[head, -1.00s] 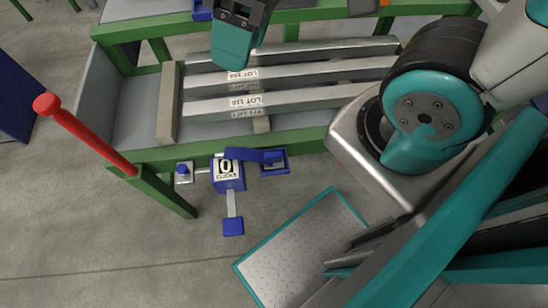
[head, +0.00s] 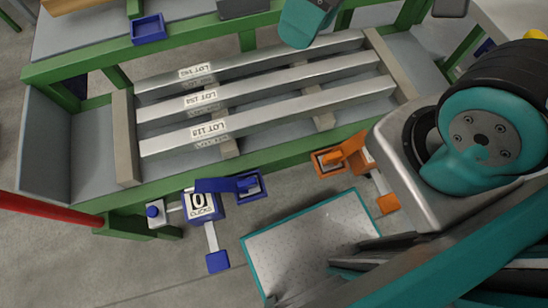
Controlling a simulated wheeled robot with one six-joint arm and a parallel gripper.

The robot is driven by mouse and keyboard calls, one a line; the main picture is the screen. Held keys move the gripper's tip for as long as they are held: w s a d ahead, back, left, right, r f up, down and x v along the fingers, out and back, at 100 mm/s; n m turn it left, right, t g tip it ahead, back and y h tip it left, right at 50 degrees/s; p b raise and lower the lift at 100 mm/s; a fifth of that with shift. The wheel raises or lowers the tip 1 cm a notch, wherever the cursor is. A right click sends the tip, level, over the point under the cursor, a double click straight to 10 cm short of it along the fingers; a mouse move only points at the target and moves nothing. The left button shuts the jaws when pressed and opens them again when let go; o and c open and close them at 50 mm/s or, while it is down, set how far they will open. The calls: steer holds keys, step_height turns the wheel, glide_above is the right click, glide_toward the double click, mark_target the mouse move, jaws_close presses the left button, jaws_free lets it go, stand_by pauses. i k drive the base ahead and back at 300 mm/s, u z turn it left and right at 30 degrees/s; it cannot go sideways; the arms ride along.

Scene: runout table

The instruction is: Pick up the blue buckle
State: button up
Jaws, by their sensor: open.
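No part is clearly marked as the blue buckle. One blue candidate is a dark blue fitting with a lever and a square open frame (head: 252,186) at the table's front edge. It joins a blue box (head: 201,205) with a white "0" label. A blue, shallow square tray-like piece (head: 148,29) lies on the far green rail, top left. My teal wrist part shows at the top edge, above the table's far side; the gripper's fingers are outside the picture.
The green-framed runout table (head: 170,188) holds several metal bars (head: 265,118) with LOT labels. An orange fitting (head: 345,155) sits on its front edge, right of the blue one. A red post (head: 45,206) juts in at left. A grey plate (head: 315,245) with teal edging lies in front.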

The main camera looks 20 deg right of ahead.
mark_target(251, 183)
steer(key=z, duration=0.2)
steer(key=k, duration=0.9)
steer(key=u, duration=1.15)
